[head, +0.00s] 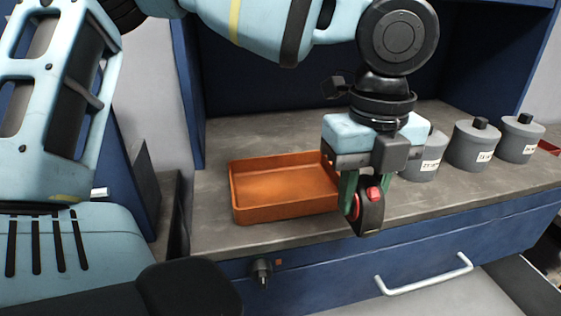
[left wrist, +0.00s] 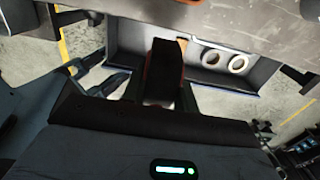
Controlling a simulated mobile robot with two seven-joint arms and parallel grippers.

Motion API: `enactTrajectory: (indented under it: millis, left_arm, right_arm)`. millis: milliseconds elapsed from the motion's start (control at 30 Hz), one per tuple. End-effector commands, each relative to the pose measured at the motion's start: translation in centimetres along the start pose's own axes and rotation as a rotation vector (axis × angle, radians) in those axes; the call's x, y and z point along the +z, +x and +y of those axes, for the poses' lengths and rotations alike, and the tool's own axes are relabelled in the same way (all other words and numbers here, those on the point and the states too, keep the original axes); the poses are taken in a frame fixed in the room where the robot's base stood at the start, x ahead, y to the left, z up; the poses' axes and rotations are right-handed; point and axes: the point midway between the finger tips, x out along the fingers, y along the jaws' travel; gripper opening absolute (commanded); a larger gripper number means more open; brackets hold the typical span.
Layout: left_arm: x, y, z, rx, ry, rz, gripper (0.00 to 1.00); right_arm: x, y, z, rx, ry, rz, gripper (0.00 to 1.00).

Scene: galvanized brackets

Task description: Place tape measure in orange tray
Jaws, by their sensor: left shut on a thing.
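The tape measure (head: 370,211), dark with red parts, hangs from my left gripper (head: 361,190) in the head view. My left gripper is shut on it, with green fingers on its sides, near the front edge of the counter. In the left wrist view the tape measure (left wrist: 164,75) shows as a dark shape between the fingers. The orange tray (head: 240,206) lies on the counter, left of the gripper, and looks empty. Its right end is partly hidden behind the gripper. My right gripper is not in view.
Several grey lidded canisters (head: 472,146) stand on the counter (head: 440,196) to the right of the gripper. A blue drawer (head: 420,246) with a pale handle is below the counter's front edge. In the left wrist view, an open drawer (left wrist: 265,74) holds two round rings.

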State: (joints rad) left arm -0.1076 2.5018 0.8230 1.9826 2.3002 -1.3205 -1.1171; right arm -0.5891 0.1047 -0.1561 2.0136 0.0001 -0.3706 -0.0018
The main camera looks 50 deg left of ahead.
Motion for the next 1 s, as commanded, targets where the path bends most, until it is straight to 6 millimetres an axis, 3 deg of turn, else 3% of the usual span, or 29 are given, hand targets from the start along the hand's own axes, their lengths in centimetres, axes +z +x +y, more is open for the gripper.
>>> enactTrajectory:
  millis: [333,467,1000]
  left_arm:
    - [0.0,-0.1,0.0,-0.001,0.0,0.0,0.0]
    - [1.0,-0.1,0.4,-0.003,-0.002,0.0,0.0]
    - [11.6,0.9,5.2,-0.006,-0.003,0.0,0.0]
  right_arm:
    - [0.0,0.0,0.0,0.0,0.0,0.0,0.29]
    - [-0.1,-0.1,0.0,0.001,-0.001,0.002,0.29]
    - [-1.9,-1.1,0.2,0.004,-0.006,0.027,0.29]
